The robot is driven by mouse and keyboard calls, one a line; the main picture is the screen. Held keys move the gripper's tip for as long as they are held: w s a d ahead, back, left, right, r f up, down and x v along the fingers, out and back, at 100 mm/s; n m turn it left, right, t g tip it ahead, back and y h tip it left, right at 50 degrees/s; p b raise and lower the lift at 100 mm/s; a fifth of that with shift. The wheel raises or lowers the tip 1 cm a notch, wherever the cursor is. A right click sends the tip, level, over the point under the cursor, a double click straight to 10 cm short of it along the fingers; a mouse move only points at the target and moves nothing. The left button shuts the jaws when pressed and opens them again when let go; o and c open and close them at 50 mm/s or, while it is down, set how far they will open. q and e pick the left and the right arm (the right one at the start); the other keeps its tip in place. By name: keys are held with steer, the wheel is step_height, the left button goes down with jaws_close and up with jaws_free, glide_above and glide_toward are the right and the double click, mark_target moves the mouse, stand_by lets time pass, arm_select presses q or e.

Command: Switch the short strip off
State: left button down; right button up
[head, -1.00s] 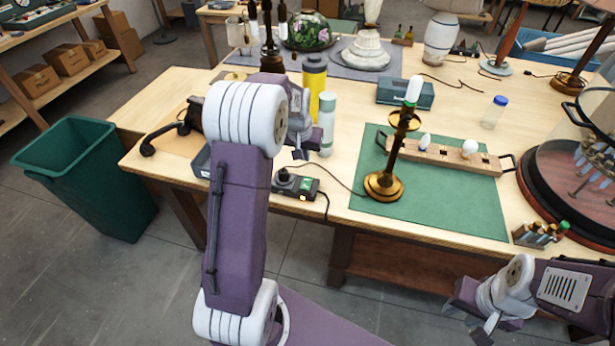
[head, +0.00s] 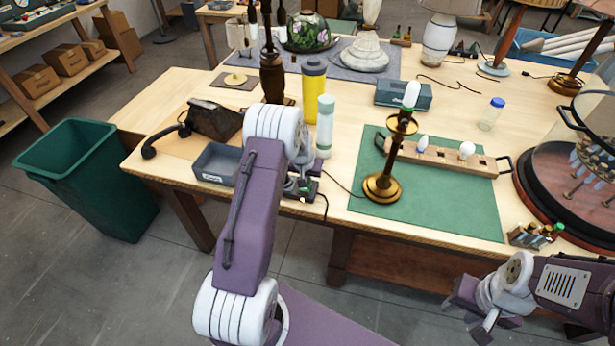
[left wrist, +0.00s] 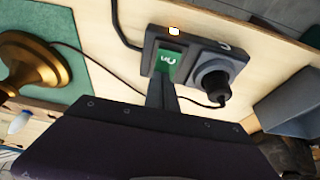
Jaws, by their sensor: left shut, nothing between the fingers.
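The short strip (left wrist: 207,62) is a small dark block at the table's front edge, with a black plug (left wrist: 214,85) in its socket. Its green switch (left wrist: 168,62) carries white marking, and a small orange-white light (left wrist: 173,31) glows beside it. My left gripper (head: 303,195) is over the strip and hides most of it in the head view. In the left wrist view its shut fingers (left wrist: 162,88) reach the near end of the green switch; I cannot tell whether they touch. My right gripper (head: 468,317) is open and empty, off the table's front edge.
A brass lamp (head: 383,186) stands on the green mat (head: 460,211), its cord running to the strip. A grey tray (head: 214,165) lies left of the strip. A white-green bottle (head: 325,128) and a yellow bottle (head: 313,90) stand behind it.

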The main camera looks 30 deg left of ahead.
arm_select(q)
steer(key=shift+f+b, duration=0.4)
steer(key=shift+b, duration=0.1)
steer(key=shift+r, duration=0.15)
steer(key=shift+s, duration=0.15)
steer(key=shift+s+d, duration=0.15)
steer(key=shift+s, duration=0.55)
steer(key=shift+p, duration=0.3)
